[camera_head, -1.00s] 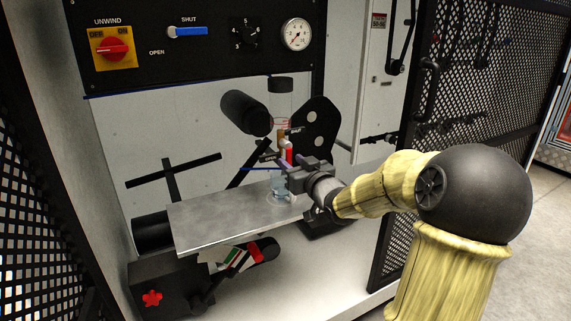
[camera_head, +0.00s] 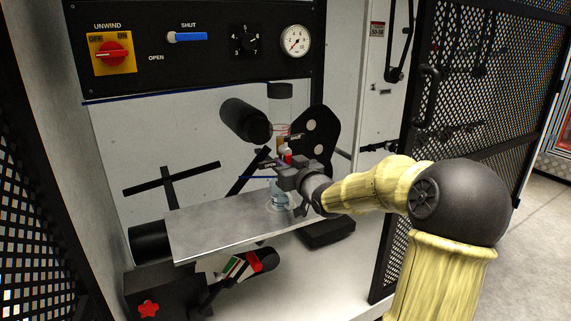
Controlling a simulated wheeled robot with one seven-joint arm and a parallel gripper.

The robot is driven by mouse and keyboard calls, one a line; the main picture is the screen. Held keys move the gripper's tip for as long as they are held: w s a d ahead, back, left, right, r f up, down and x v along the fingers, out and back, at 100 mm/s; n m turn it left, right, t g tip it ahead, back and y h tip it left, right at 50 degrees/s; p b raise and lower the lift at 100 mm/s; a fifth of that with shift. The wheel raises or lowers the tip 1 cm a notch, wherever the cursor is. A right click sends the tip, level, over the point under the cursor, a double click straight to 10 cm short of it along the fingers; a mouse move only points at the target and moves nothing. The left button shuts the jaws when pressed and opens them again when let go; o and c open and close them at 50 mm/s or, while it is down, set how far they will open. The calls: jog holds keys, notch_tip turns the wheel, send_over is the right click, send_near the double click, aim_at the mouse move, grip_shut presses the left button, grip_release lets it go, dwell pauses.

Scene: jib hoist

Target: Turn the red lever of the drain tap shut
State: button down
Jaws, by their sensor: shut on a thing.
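The red lever (camera_head: 287,155) of the drain tap shows as a small upright red piece just above my gripper. The tap sits under a clear cylinder (camera_head: 280,107) with a dark cap, above the metal plate. My gripper (camera_head: 283,173) is at the tap, with its jaws shut on the red lever; the jaws hide its lower part and most of the tap body. A clear cup (camera_head: 277,200) stands on the metal plate (camera_head: 215,228) below the tap.
A black roller (camera_head: 245,120) juts out left of the cylinder, and a black bracket (camera_head: 316,133) stands right of it. A black control panel (camera_head: 200,45) is above. Mesh doors (camera_head: 480,90) flank the opening.

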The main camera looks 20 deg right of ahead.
jog(key=shift+d+n, duration=0.1)
jog(key=shift+n, duration=0.3)
jog(key=d+r+n+b, duration=0.1)
jog(key=n, duration=0.4)
jog(key=d+r+n+b, duration=0.1)
jog(key=n, duration=0.5)
jog(key=d+r+n+b, duration=0.1)
jog(key=n+b, duration=0.1)
jog(key=n, duration=0.4)
jog(key=shift+w+d+r, duration=0.1)
jog(key=shift+d, duration=0.05)
jog(key=shift+r, duration=0.1)
dwell(0.3)
jog(key=c, duration=1.4)
grip_release()
